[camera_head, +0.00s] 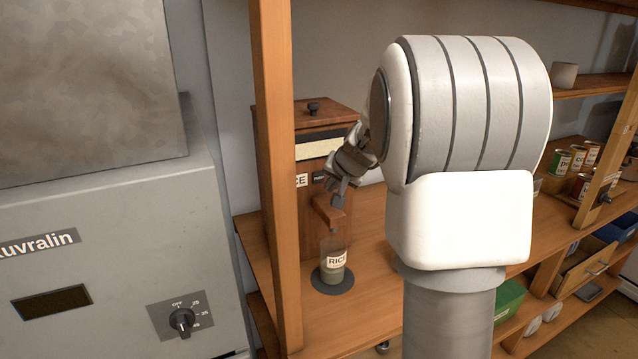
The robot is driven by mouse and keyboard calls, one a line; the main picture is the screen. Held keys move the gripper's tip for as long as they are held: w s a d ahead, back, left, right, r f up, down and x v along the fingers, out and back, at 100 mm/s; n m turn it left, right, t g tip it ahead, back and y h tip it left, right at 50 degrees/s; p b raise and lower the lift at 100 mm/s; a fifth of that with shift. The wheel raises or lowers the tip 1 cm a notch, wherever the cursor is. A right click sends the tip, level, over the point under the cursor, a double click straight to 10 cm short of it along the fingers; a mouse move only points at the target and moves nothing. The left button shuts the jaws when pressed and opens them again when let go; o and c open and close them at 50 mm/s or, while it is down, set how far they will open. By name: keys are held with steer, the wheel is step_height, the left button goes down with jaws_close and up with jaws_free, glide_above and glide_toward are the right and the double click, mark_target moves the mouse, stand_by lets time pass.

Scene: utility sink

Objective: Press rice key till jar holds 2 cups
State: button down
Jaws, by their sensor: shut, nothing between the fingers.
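A wooden dispenser (282,220) with a dark knob on its lid stands on the shelf behind an upright post. Its front carries a partly hidden label ending in "CE" and a small dark plate. A wooden spout (325,214) juts from the front. A clear jar (334,262) labelled "RICE" stands upright beneath the spout on a dark round pad (333,281). Some contents show low in the jar, but I cannot read the amount. My gripper (338,200) is shut and empty, at the dispenser's front just above the spout. I cannot tell whether it touches the rice key, which I cannot make out.
Several cans (562,162) stand on the shelf at right, beyond my arm. A grey machine (95,240) with a dial fills the left. My arm hides the shelf's middle; bare shelf shows right of the jar.

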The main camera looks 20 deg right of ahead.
steer(key=shift+s+b, duration=0.55)
steer(key=shift+s, duration=0.8)
